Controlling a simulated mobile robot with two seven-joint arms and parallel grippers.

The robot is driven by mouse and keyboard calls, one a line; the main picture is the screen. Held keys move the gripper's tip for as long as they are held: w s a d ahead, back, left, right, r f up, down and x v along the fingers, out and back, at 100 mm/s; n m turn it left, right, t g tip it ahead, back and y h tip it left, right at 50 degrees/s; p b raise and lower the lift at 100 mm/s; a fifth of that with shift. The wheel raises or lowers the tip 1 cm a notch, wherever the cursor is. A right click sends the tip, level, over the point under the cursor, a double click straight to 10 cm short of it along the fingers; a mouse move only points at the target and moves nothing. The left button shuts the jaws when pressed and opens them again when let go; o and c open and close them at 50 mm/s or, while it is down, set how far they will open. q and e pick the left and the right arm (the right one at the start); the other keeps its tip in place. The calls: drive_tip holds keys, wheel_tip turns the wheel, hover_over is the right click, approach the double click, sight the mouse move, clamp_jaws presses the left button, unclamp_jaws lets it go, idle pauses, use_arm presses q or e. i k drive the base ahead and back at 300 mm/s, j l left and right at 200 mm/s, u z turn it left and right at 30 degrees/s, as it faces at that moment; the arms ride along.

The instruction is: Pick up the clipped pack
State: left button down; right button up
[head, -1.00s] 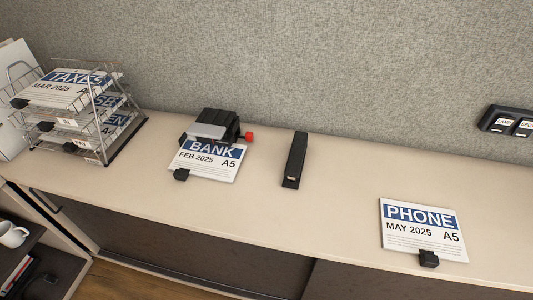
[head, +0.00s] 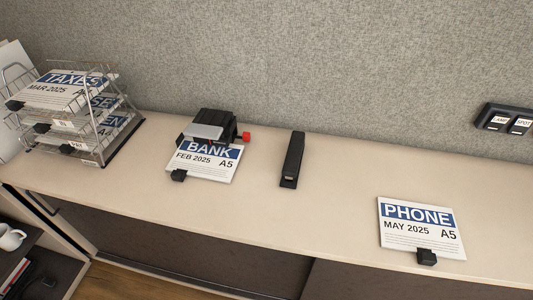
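Two packs with a black clip lie on the counter, and I cannot tell which one the task means. The PHONE MAY 2025 A5 pack (head: 420,228) lies flat at the right, its black clip (head: 427,257) on the front edge. The BANK FEB 2025 A5 pack (head: 205,162) lies left of centre, its black clip (head: 178,175) at the front left corner. Its back edge is at the black and grey hole punch (head: 210,128). More clipped packs, the top one marked TAXES (head: 68,88), lie in the wire tray rack. Neither of my grippers is in view.
A wire rack (head: 97,148) stands at the counter's left end. A black stapler (head: 292,160) stands in the middle. The counter (head: 330,215) is clear between stapler and PHONE pack. A switch panel (head: 505,119) is on the grey partition. A white mug (head: 12,239) sits on a lower shelf.

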sight(218, 163)
drive_tip(key=k+j+z, duration=0.1)
drive_tip(key=j+z, duration=0.15)
drive_tip(key=k+j+z, duration=0.1)
drive_tip(key=j+z, duration=0.15)
drive_tip(key=k+j+z, duration=0.2)
drive_tip(key=j, duration=0.15)
